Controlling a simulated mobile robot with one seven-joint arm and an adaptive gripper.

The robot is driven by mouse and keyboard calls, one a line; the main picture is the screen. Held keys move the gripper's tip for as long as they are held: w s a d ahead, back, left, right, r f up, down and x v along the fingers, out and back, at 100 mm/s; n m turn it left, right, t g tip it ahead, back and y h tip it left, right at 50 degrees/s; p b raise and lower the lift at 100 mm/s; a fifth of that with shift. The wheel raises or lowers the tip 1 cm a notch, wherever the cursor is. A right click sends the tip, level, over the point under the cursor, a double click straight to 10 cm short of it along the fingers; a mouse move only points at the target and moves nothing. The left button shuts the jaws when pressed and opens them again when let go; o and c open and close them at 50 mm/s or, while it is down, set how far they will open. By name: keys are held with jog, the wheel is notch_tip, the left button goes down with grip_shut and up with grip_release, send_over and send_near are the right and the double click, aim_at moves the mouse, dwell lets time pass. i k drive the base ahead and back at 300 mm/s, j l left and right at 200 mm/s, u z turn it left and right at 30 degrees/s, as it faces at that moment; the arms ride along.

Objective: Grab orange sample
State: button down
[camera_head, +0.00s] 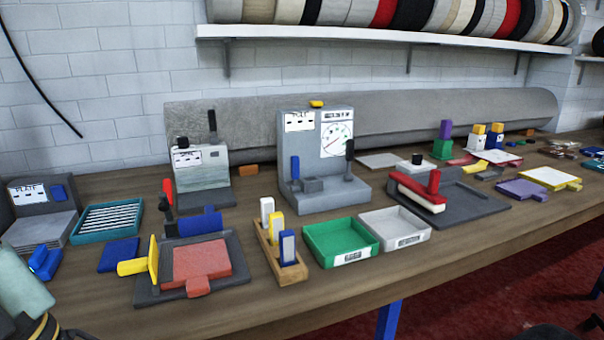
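A small orange block (248,169) lies at the back of the bench, by the foot of the grey roll, between two grey machines. A salmon-red flat piece with a tab (200,262) lies on a dark plate (160,292) at the front left. A tiny orange piece (530,132) shows far to the right. I cannot tell for certain which of these is the orange sample. I cannot make out my gripper in this view.
Grey machines (345,195) and (208,180) stand in the middle and left. A wooden rack (268,250), a green tray (315,252) and a grey tray (398,240) line the front. A dark plate with a red-handled block (485,205) lies right. Bare wood runs along the front edge.

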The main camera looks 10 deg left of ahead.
aim_at(191, 262)
jog(key=k+j+u, duration=0.1)
jog(key=u, duration=0.4)
jog(key=j+u, duration=0.3)
jog(key=u, duration=0.2)
jog(key=k+j+u, duration=0.1)
jog(key=j+u, duration=0.15)
jog(key=u, duration=0.25)
